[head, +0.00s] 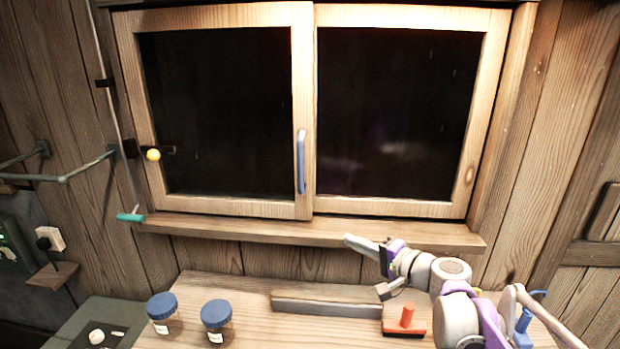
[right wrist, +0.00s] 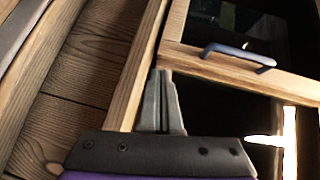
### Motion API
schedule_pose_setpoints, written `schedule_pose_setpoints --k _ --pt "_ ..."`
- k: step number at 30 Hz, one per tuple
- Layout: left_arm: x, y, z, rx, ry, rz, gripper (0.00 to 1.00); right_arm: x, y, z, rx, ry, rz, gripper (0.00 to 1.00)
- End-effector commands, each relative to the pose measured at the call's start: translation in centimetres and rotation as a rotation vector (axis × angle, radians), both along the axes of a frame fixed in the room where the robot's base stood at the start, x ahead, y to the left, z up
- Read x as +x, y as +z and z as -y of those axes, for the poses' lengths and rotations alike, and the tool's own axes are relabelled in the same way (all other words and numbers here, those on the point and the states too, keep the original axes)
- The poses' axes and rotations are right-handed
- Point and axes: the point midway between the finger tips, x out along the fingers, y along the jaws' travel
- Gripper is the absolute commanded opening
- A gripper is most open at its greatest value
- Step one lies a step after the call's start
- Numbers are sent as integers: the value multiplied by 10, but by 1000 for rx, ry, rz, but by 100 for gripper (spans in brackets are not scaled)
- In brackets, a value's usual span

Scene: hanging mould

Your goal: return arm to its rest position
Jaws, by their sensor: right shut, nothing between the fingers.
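My right arm comes in from the lower right of the head view, and its gripper (head: 362,245) is in front of the window sill, pointing left. In the right wrist view the two fingers of this gripper (right wrist: 160,85) are pressed together with nothing between them. The window with its wooden frame (head: 303,80) is behind it, and its blue handle (head: 301,162) is up and to the left of the fingertips. The handle also shows in the right wrist view (right wrist: 238,55), apart from the fingers. My left gripper is not in view.
A wooden table below the sill (head: 450,237) holds two blue-lidded jars (head: 162,312) (head: 216,320), a long wooden block (head: 325,303) and a red-orange tool (head: 406,318) close under my right arm. A green rail (head: 65,178) juts from the left wall.

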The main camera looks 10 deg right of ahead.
Motion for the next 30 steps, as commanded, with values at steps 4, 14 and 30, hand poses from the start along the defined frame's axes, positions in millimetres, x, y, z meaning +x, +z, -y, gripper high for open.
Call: schedule_pose_setpoints --k 4,14,30 --pt "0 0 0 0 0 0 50 -81 -56 -49 -305 121 -112 0" --pt "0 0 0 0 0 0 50 -254 -184 -39 -1041 323 -287 0" --pt "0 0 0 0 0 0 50 -308 -223 -1 -1361 369 -325 0"
